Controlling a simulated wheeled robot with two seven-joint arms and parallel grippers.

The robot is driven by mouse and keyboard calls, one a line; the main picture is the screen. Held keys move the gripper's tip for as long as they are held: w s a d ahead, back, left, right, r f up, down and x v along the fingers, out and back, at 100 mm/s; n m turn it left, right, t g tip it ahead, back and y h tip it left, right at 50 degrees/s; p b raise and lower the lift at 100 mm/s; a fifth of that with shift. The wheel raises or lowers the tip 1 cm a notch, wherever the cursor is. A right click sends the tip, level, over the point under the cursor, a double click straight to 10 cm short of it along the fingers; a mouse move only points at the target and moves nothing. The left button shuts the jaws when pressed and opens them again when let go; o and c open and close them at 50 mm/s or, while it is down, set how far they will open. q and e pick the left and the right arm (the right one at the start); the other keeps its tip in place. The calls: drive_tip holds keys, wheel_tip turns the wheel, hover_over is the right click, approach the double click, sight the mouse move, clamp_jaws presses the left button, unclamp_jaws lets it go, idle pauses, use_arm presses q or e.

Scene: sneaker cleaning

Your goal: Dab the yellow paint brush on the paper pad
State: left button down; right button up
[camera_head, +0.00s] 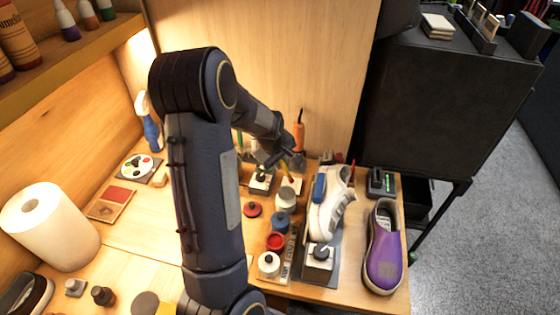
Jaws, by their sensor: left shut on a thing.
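My left arm rises from the bottom and reaches to the back of the workbench. My left gripper (275,157) is shut on a thin yellow brush (287,171), which tilts down from the fingers. The brush's lower end is at or just above a small white pad (293,185); I cannot tell whether it touches. The pad lies near the back of the bench, and my gripper is above and slightly left of it. The fingers are small and partly dark against the bench. My right gripper is not in view.
A white sneaker (328,210) rests on a stand, with a purple shoe (383,250) to its right. Paint jars (269,264) stand left of the sneaker. An orange-handled tool (299,132) stands behind the gripper. A paper roll (50,225) and spray bottle (148,122) are at left.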

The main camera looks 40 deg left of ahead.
use_arm(q)
drive_tip(key=shift+f+b, duration=0.6)
drive_tip(key=shift+f, duration=0.05)
idle(1.4)
drive_tip(key=shift+r+p, duration=2.9)
drive_tip(key=shift+r, duration=0.65)
